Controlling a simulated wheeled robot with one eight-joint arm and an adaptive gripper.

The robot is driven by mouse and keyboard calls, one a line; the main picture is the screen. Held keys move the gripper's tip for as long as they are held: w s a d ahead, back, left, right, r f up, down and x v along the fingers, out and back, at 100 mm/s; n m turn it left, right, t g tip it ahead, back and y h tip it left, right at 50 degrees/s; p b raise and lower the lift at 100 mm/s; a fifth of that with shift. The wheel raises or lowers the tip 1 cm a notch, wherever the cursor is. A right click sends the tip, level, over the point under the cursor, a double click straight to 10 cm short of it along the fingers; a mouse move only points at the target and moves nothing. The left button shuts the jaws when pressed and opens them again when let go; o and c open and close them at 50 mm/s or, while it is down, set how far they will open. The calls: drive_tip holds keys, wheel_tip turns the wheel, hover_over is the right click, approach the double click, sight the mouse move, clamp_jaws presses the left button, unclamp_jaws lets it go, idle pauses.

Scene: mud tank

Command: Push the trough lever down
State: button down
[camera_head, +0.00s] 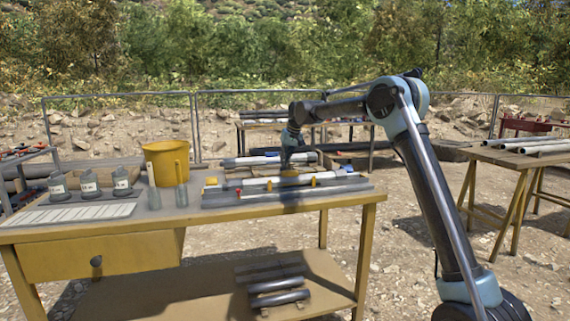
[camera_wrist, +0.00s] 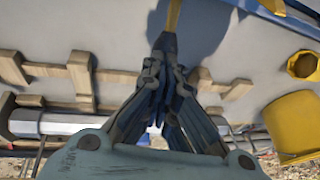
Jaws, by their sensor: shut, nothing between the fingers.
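My gripper (camera_head: 289,165) is over the far right part of the yellow workbench, pointing down. In the wrist view its fingers (camera_wrist: 168,42) are shut and hold nothing. A narrow yellow bar (camera_wrist: 174,14), perhaps the trough lever, shows just beyond the fingertips; I cannot tell whether they touch it. In the head view a yellow piece (camera_head: 289,174) sits right below my gripper, partly hidden by it. Long grey rails (camera_head: 335,188), perhaps the trough, lie along the bench, with small yellow, red and blue parts on them.
On the bench top stand a yellow bucket (camera_head: 166,160), several labelled bottles (camera_head: 122,181) and a white strip (camera_head: 75,214). Dark pipes (camera_head: 278,298) lie on the lower shelf. Wooden racks (camera_wrist: 80,75) and a yellow cup (camera_wrist: 303,65) show in the wrist view. Another pipe table (camera_head: 530,157) stands right.

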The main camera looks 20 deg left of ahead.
drive_tip(key=w+v, duration=0.2)
drive_tip(key=v, duration=1.1)
drive_tip(key=shift+s+a+r, duration=0.2)
drive_tip(key=shift+s+r, duration=0.35)
drive_tip(key=shift+r, duration=0.05)
